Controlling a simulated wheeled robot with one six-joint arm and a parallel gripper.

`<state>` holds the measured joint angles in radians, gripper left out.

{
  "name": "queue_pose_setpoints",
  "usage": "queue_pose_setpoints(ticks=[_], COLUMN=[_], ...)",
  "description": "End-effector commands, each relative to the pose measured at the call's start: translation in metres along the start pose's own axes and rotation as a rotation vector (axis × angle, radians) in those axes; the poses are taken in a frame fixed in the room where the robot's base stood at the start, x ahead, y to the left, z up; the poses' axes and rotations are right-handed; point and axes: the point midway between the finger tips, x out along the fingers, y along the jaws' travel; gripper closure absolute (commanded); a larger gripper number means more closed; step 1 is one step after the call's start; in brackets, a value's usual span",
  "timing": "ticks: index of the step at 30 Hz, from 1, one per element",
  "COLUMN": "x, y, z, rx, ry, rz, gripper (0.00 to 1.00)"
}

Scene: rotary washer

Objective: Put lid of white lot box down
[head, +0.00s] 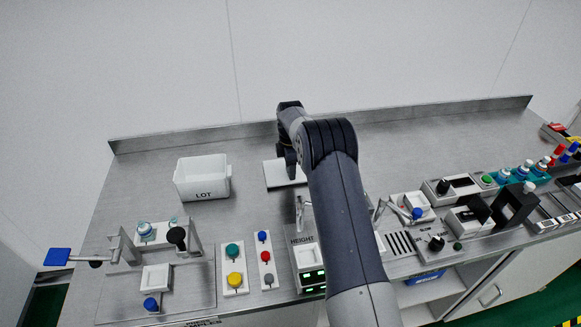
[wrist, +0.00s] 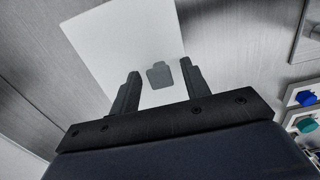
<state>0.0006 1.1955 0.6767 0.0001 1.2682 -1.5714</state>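The white lot box (head: 202,178), marked LOT, stands open-topped on the steel counter at the left. Its flat white lid (head: 275,174) appears to lie on the counter to the right of the box, partly hidden by my arm. In the wrist view, the lid (wrist: 115,45) fills the upper middle, with a small grey handle (wrist: 159,76) on it. My gripper (wrist: 160,69) is above the lid with its fingers apart, one on each side of the handle. Gaps show between the handle and both fingers. In the head view, my gripper (head: 291,167) is mostly hidden behind my arm.
A button panel (head: 234,264) and a scale display (head: 311,280) sit at the front. A fixture with a blue-ended lever (head: 58,257) is at front left. Racks of capped bottles (head: 525,172) stand at the right. The counter between box and back wall is clear.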

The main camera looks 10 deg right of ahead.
Motion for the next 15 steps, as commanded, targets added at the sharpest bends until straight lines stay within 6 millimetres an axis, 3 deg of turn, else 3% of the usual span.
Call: queue_pose_setpoints(ticks=[10,15], x=[-0.007,-0.036], y=[0.001,0.001], z=[0.000,0.000], rx=[0.000,0.000], ry=[0.000,0.000], rz=[0.003,0.006], gripper=[0.55,0.55])
